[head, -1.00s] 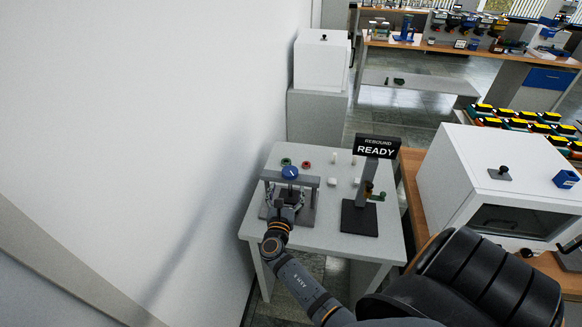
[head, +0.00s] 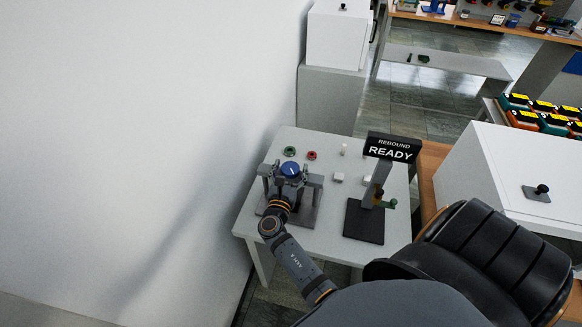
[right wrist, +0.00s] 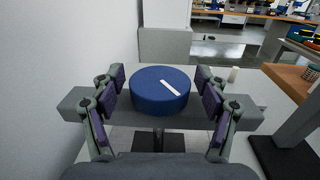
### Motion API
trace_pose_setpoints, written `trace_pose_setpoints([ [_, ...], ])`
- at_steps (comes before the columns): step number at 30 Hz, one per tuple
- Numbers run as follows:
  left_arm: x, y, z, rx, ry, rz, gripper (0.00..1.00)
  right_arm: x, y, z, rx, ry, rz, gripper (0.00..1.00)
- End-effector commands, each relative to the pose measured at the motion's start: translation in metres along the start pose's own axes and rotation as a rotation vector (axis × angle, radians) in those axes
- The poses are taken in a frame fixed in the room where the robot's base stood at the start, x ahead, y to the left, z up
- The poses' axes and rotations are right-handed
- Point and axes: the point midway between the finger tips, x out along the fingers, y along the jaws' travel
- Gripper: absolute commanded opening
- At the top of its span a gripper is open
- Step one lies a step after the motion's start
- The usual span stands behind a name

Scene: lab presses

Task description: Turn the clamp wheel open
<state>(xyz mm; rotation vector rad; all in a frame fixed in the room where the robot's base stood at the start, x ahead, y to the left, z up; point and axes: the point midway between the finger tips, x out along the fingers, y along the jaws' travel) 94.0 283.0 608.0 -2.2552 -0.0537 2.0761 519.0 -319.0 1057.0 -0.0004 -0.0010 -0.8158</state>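The clamp wheel is a blue round knob (head: 290,169) with a white line on its top, set on the crossbar of a grey press frame (head: 312,181) on the small table. In the right wrist view the wheel (right wrist: 160,91) sits centred between the spread fingers of my right gripper (right wrist: 161,92), with a gap on both sides. The white line slants down to the right there. My right gripper (head: 286,183) is open, at the near side of the wheel in the head view. My left gripper is not in view.
Green (head: 290,151) and red (head: 311,155) round pieces lie behind the press. A white wall runs close along the left; a white box machine (head: 500,180) stands at right.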

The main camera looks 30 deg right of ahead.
Motion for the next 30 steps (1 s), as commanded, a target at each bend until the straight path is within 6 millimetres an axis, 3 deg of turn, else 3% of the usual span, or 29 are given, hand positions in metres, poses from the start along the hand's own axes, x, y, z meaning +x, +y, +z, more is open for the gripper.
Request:
trace_pose_setpoints([
  [1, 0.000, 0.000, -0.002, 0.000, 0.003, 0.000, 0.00, 0.000, 0.000, 0.000, 0.000, 0.000, 0.000, 0.63],
  [10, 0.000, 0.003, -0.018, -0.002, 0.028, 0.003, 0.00, 0.000, 0.000, 0.000, 0.000, 0.000, 0.000, 0.23],
  [20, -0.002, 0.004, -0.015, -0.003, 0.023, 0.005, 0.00, 0.000, -0.001, 0.000, -0.002, 0.000, 0.063, 0.23],
  [30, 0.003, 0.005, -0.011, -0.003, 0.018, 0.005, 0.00, 0.000, -0.001, -0.002, -0.004, -0.002, 0.309, 0.23],
])
